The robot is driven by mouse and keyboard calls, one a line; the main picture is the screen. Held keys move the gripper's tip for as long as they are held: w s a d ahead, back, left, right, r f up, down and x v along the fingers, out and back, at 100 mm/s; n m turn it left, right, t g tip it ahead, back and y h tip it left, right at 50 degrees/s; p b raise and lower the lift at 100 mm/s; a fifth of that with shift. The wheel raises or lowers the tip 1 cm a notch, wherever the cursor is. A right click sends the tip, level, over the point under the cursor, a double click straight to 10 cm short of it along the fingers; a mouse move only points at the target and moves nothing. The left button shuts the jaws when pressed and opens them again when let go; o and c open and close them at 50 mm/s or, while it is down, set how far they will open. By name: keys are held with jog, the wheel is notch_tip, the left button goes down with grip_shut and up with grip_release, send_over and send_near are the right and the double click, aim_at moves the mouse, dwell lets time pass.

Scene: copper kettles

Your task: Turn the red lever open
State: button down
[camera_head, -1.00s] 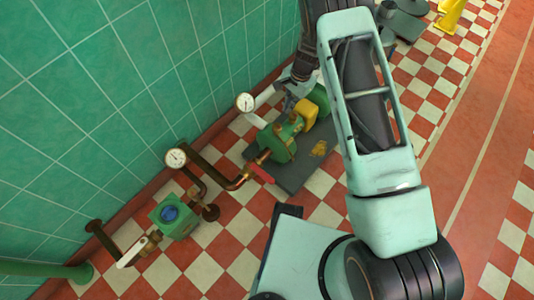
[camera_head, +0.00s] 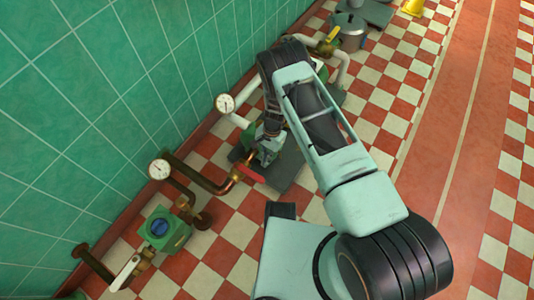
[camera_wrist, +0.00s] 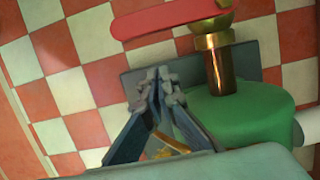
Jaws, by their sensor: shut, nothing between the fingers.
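The red lever (camera_head: 252,173) sits on a brass valve at the end of a copper pipe, beside the green pump, low by the wall. In the wrist view the red lever (camera_wrist: 165,18) lies across the top, roughly crosswise to the brass stem (camera_wrist: 220,65) below it. My gripper (camera_head: 259,158) is close to the lever, over the pump. In the wrist view my gripper (camera_wrist: 158,82) is shut and empty, with its fingertips together below the lever and apart from it in the picture. My gripper and arm hide much of the green pump (camera_wrist: 250,115).
Two white gauges (camera_head: 225,104) (camera_head: 159,169) stand on pipes along the green tiled wall. A green valve box (camera_head: 163,229) with a blue top and a white-handled valve (camera_head: 125,272) are nearer.

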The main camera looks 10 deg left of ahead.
aim_at(249, 173)
jog(key=shift+s+a+r, duration=0.15)
jog(key=shift+s+a, duration=0.25)
jog(key=shift+s, duration=0.45)
jog(key=shift+s+a+r, duration=0.1)
jog(key=shift+s+a, duration=0.3)
jog(key=shift+s, duration=0.45)
